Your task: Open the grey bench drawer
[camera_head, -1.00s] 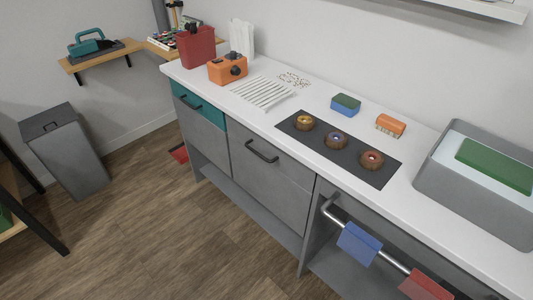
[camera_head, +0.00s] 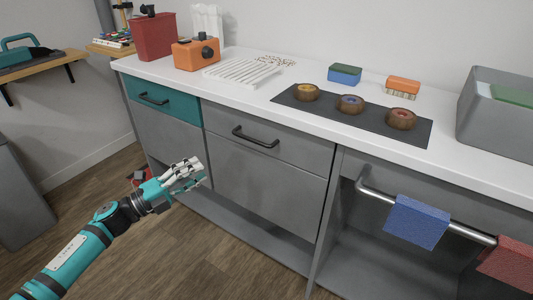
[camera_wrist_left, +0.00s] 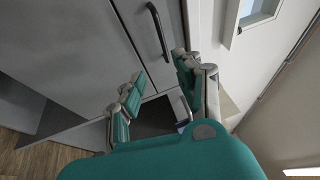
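The grey bench drawer (camera_head: 285,146) is closed, flush in the bench front below the white counter. Its black bar handle (camera_head: 256,137) is bare. In the left wrist view, a black handle (camera_wrist_left: 158,32) on a grey front shows ahead of the fingers. My left gripper (camera_head: 194,168) is in front of the bench, left of and lower than the handle, apart from it. In the left wrist view its two fingers (camera_wrist_left: 158,66) are spread with nothing between them. My right gripper is not in view.
A teal drawer (camera_head: 161,97) with its own black handle is left of the grey one. A rail with a blue cloth (camera_head: 417,221) and a red cloth (camera_head: 510,262) is at the right. A dark mat (camera_head: 345,116) with several brown rings lies on the counter.

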